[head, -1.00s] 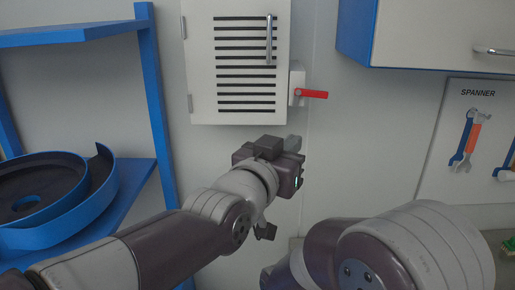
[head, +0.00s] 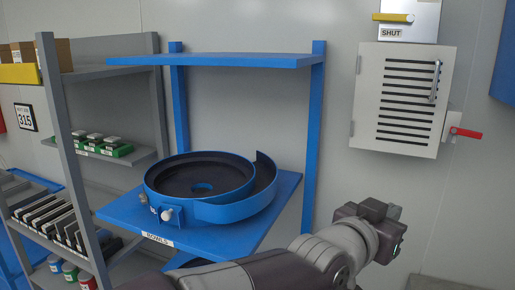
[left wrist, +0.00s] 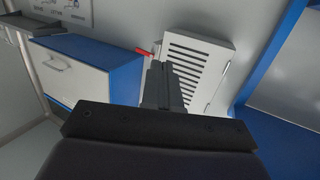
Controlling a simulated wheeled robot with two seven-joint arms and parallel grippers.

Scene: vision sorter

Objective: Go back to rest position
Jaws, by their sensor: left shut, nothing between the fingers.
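My left arm (head: 290,265) comes in along the bottom of the head view. Its gripper (head: 390,212) is at the lower right, below the vented white cabinet. In the left wrist view my left gripper (left wrist: 162,88) shows its dark fingers together with nothing between them. The fingers point toward the vented white cabinet (left wrist: 198,62), which lies beyond them. My right gripper is in neither current view.
The vented cabinet (head: 369,100) with a red lever (head: 467,133) is on the wall. A blue shelf (head: 135,212) holds a blue bowl feeder (head: 235,212). A grey rack (head: 70,150) stands left. A blue-edged cabinet (left wrist: 70,70) shows in the wrist view.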

